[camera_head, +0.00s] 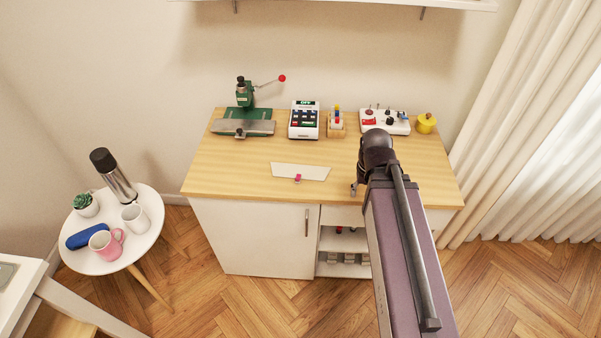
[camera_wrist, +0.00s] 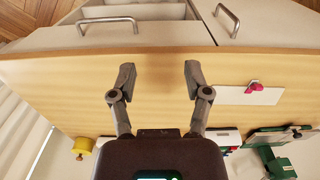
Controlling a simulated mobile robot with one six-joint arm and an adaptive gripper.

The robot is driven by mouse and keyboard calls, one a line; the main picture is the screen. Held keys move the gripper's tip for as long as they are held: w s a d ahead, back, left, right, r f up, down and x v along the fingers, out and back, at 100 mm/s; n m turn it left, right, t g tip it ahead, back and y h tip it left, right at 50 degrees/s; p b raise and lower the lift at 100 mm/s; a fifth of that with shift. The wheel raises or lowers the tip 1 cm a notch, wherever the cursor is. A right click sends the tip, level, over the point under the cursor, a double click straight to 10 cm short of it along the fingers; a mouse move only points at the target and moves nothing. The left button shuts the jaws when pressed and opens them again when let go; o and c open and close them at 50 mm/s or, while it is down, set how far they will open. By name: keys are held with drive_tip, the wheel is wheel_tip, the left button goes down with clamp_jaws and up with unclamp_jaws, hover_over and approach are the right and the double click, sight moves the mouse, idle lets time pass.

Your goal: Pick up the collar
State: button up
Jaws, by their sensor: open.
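A flat white tapered piece, apparently the collar (camera_head: 312,172), lies on the wooden tabletop near the front edge, with a small pink piece (camera_head: 298,178) at its front edge. The collar (camera_wrist: 232,95) also shows in the wrist view, to the right of my gripper (camera_wrist: 159,80), with the pink piece (camera_wrist: 254,87) on it. My gripper is open and empty, its two fingers apart over bare wood. In the head view my gripper (camera_head: 356,188) is to the right of the collar, partly hidden by my arm.
The wooden table (camera_head: 235,170) has a green press (camera_head: 246,110), a keypad device (camera_head: 304,120), a small block holder (camera_head: 336,124), a white control box (camera_head: 388,121) and a yellow pot (camera_head: 426,123) along its back. Bare wood surrounds the collar. A round side table (camera_head: 147,233) stands left.

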drive_tip(key=w+a+r+p, duration=0.3)
drive_tip(key=w+a, duration=0.5)
drive_tip(key=a, duration=0.2)
drive_tip(key=r+m+p, duration=0.1)
drive_tip(key=r+p, duration=0.1)
hover_over(298, 178)
drive_tip(key=shift+a+f, duration=0.15)
drive_tip(key=shift+a, duration=0.15)
drive_tip(key=shift+f+b, duration=0.1)
drive_tip(key=shift+b, duration=0.25)
wheel_tip(298, 178, down, 8)
drive_tip(key=b, duration=0.8)
drive_tip(key=shift+f, duration=0.25)
drive_tip(key=shift+d+f+b, duration=0.1)
drive_tip(key=shift+b, duration=0.25)
wheel_tip(298, 178, down, 5)
drive_tip(key=b, duration=0.5)
drive_tip(key=shift+w+d, duration=0.1)
drive_tip(key=shift+d, duration=0.05)
